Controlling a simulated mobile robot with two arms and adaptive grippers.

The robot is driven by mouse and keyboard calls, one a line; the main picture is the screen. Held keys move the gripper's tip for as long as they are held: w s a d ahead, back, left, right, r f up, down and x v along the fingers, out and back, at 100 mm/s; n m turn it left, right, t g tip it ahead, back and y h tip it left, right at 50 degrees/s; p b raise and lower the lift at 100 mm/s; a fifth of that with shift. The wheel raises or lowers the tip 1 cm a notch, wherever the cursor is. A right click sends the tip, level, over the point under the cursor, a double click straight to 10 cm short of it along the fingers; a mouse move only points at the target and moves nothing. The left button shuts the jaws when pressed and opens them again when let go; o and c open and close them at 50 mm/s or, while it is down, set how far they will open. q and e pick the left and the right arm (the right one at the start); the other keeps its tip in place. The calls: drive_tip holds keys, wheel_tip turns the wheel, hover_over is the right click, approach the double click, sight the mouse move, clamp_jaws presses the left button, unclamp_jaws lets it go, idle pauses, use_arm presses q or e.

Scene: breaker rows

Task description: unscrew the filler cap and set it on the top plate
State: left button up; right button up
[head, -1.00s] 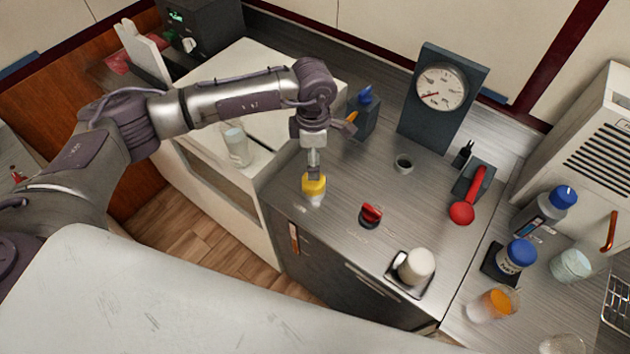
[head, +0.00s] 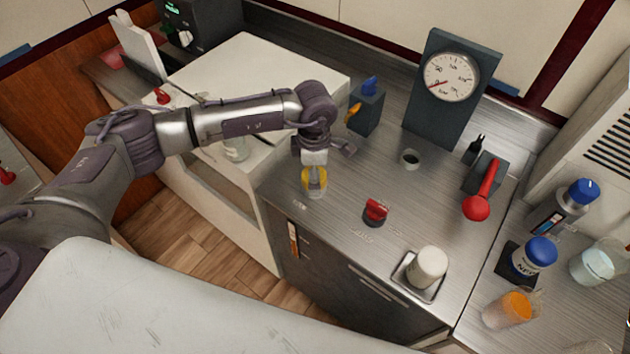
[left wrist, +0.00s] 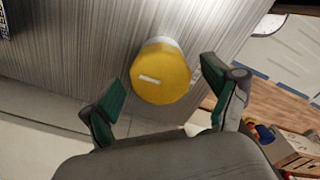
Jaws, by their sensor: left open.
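The yellow filler cap (head: 304,179) sits near the left front edge of the steel top plate (head: 340,235). In the left wrist view the cap (left wrist: 162,74) is a round yellow disc with a pale bar mark. It sits on a pale neck. My left gripper (head: 314,176) points down over the cap and partly hides it in the head view. Its two green-padded fingers (left wrist: 164,100) are apart, one toward each side of the cap, with gaps showing. I cannot tell how far down the fingers reach. My right gripper is out of view.
A red knob (head: 376,211) and a white jar on a tray (head: 408,284) stand to the right. Bare plate lies between the cap and the red knob.

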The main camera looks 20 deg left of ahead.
use_arm(q)
drive_tip(key=c, duration=1.1)
drive_tip(key=n, duration=0.4)
drive_tip(key=shift+n, duration=0.3)
drive_tip(key=n, duration=0.4)
drive_tip(key=shift+n+p, duration=0.3)
drive_tip(key=shift+n, duration=0.1)
drive_tip(key=n+p, duration=0.1)
drive_tip(key=n, duration=0.3)
drive_tip(key=shift+r+n, duration=0.1)
drive_tip(key=shift+n, duration=0.2)
drive_tip(key=n, duration=0.3)
drive_tip(key=o, duration=1)
